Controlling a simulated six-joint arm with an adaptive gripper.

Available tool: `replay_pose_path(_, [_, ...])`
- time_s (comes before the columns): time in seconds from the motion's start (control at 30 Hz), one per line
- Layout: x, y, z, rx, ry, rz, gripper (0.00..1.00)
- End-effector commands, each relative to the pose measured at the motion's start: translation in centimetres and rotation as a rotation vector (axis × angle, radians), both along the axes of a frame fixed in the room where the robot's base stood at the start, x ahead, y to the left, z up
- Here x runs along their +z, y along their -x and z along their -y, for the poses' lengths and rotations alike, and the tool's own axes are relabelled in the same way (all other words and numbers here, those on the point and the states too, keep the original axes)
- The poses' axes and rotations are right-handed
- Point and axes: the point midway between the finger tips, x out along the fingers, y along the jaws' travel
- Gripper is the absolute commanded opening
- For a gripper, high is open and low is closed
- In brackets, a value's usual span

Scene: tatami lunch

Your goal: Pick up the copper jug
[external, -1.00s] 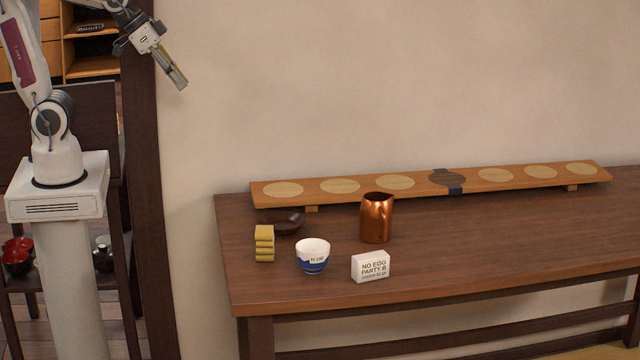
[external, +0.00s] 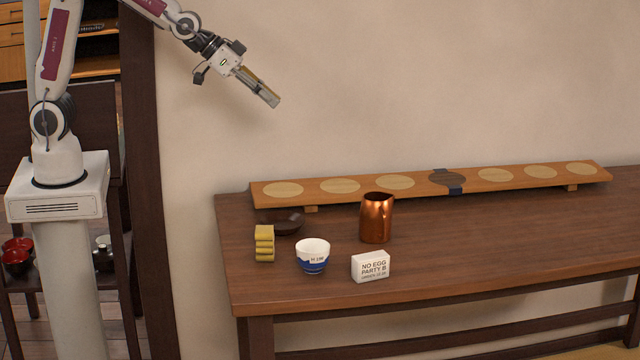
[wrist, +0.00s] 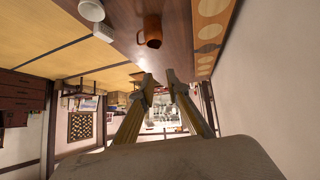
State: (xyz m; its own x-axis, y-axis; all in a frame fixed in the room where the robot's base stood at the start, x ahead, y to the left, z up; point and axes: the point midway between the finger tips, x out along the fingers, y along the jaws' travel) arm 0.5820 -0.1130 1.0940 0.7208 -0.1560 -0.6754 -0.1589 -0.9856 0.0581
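The copper jug (external: 376,218) stands upright on the brown wooden table (external: 480,240), in front of the long board. It also shows in the wrist view (wrist: 152,30), near the top centre. My gripper (external: 272,98) is in the air up and to the left of the jug, tilted down to the right, well apart from it. In the wrist view my gripper's two fingers (wrist: 160,77) stand apart with a gap and nothing between them.
A white and blue cup (external: 312,257), a white sign (external: 371,266), a yellow stack (external: 264,243) and a dark bowl (external: 283,221) stand left of and before the jug. A long board with round spots (external: 415,183) lies behind. The table's right side is clear.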

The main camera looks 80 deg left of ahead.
Motion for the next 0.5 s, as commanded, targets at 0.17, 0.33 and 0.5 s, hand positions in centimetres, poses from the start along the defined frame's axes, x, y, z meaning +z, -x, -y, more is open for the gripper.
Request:
replay_pose_path(0.17, [-2.1, -3.4, 1.7, -0.009, 0.003, 0.035, 0.15])
replay_pose_path(0.33, [-4.1, -6.3, 3.3, -0.012, 0.007, 0.07, 0.15])
replay_pose_path(0.5, [-6.4, -8.9, 4.9, -0.015, 0.007, 0.105, 0.15])
